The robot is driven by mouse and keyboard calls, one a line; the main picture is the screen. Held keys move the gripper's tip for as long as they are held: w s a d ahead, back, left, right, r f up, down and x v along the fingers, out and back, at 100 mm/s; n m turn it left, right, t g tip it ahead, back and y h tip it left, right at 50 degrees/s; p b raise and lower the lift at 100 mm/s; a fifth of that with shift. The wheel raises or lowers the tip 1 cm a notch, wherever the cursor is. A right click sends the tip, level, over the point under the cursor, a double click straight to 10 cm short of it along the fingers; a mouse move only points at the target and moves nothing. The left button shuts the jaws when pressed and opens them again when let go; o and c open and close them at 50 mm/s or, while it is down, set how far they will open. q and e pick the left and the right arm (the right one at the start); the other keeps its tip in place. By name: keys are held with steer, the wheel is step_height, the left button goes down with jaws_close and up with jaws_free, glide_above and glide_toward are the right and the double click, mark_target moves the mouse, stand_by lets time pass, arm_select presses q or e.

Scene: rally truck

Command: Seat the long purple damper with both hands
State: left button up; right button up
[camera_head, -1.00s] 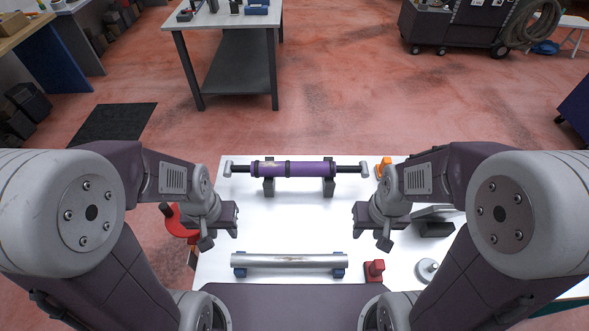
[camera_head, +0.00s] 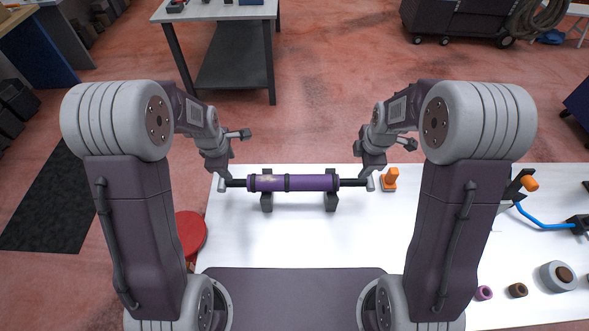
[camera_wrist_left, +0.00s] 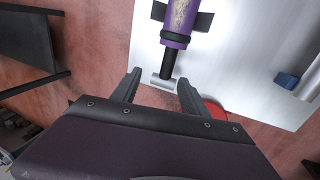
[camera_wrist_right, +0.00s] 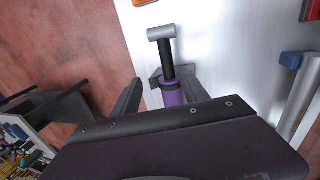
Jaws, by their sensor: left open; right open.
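The long purple damper (camera_head: 305,183) lies level across two dark stands (camera_head: 331,200) on the white table, with black rods and silver cross-ends. My left gripper (camera_head: 232,158) is open at its left end. In the left wrist view, the damper's silver cross-end (camera_wrist_left: 160,81) shows near the fingertips (camera_wrist_left: 158,90), apparently not clamped. My right gripper (camera_head: 356,158) is open at the right end. In the right wrist view, the purple body (camera_wrist_right: 174,97) lies between or beyond the fingers (camera_wrist_right: 160,88), and the other silver cross-end (camera_wrist_right: 161,33) is above them. Contact cannot be told.
An orange part (camera_head: 389,179) stands close right of the damper. A red disc (camera_head: 190,232) is at the table's left edge. Several bushings (camera_head: 517,290) and a blue-hosed item (camera_head: 540,217) lie at right. The silver tube (camera_wrist_right: 303,95) shows in the right wrist view.

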mark_target(233, 182)
arm_select(q)
steer(key=shift+w+a+f, duration=0.1)
steer(key=shift+w+f, duration=0.2)
steer(key=shift+f, duration=0.2)
steer(key=shift+w+a+f, duration=0.1)
steer(key=shift+w+f, duration=0.2)
steer(key=shift+f, duration=0.2)
steer(key=shift+s+a+f+g, duration=0.1)
steer(key=shift+s+f+g, duration=0.15)
steer(key=shift+f, duration=0.2)
steer(key=shift+s+a+f+g, duration=0.1)
steer(key=shift+s+f+g, duration=0.1)
steer(key=shift+f, duration=0.2)
steer(key=f, duration=0.6)
steer(key=w+f, duration=0.1)
steer(key=f, duration=0.1)
steer(key=shift+w+f, duration=0.1)
steer(key=shift+f, duration=0.3)
arm_select(e)
steer(key=shift+g, duration=0.4)
steer(key=f, duration=0.4)
steer(key=w+f, duration=0.1)
steer(key=f, duration=0.7)
steer(key=shift+w+d, duration=0.35)
steer(key=shift+s, duration=0.1)
arm_select(q)
jaws_close()
arm_select(e)
jaws_close()
